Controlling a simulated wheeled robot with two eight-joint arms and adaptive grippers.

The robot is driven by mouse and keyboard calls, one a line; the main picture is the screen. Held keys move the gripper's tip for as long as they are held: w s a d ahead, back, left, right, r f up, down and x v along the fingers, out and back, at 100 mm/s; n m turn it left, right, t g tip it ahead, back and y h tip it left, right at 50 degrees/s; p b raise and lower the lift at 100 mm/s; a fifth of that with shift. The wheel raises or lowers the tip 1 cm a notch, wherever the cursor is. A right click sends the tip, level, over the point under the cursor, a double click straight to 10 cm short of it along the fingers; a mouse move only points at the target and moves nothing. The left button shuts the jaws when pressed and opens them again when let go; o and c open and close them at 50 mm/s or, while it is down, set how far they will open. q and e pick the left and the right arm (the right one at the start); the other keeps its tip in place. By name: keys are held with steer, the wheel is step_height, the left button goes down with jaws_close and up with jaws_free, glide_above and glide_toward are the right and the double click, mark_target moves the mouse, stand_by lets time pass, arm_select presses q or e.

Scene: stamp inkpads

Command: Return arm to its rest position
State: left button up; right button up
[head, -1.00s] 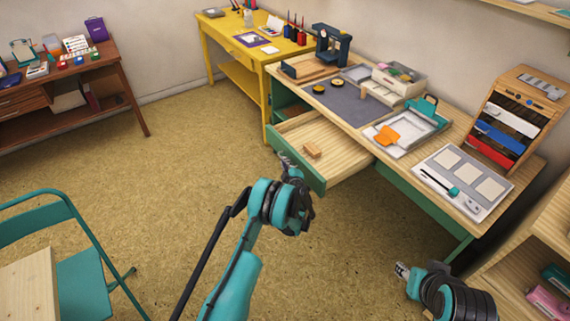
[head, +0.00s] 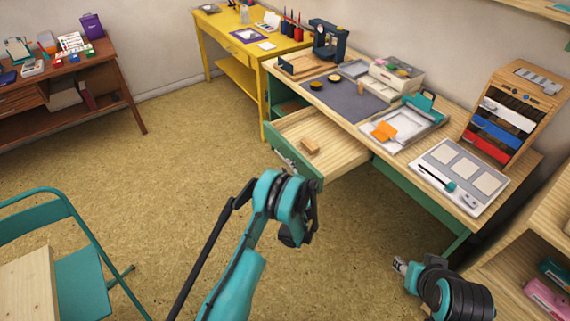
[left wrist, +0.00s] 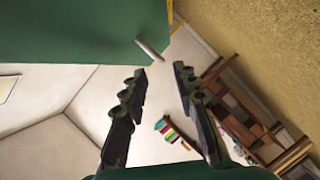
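My left arm reaches up from the bottom of the head view. Its gripper (head: 285,160) is partly hidden and shows small beside the front of the open drawer (head: 283,133). In the left wrist view its two dark fingers (left wrist: 160,72) are spread with nothing between them. A green panel with a bar handle (left wrist: 149,50) is just beyond the fingertips; I see no contact. My right gripper (head: 400,266) is low at the right of the head view, small, over the floor; its finger opening cannot be made out.
A teal chair (head: 82,285) stands at lower left. A wooden shelf (head: 500,275) is at lower right. The floor between is clear.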

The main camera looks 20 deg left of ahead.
arm_select(q)
steer(key=shift+s+d, duration=0.15)
steer(key=shift+s, duration=0.1)
steer(key=shift+r, duration=0.15)
steer(key=s+r+m+g+h, duration=0.15)
steer(key=s+r+m, duration=0.35)
steer(key=r, duration=0.6)
steer(key=s+r+m+g+h, duration=0.1)
steer(key=s+r+m+g, duration=0.1)
steer(key=s+r, duration=0.6)
steer(key=s+d+r+m+g+h, duration=0.1)
steer(key=s+m, duration=0.4)
steer(key=s, duration=0.8)
steer(key=s+d+r+m+g+h, duration=0.1)
steer(key=s+d+r+m+h, duration=0.2)
steer(key=s, duration=1.1)
steer(key=d+m+h, duration=0.1)
steer(key=d+m, duration=0.1)
steer(key=m, duration=0.1)
steer(key=shift+s+r+h, duration=0.3)
steer(key=shift+r+h, duration=0.05)
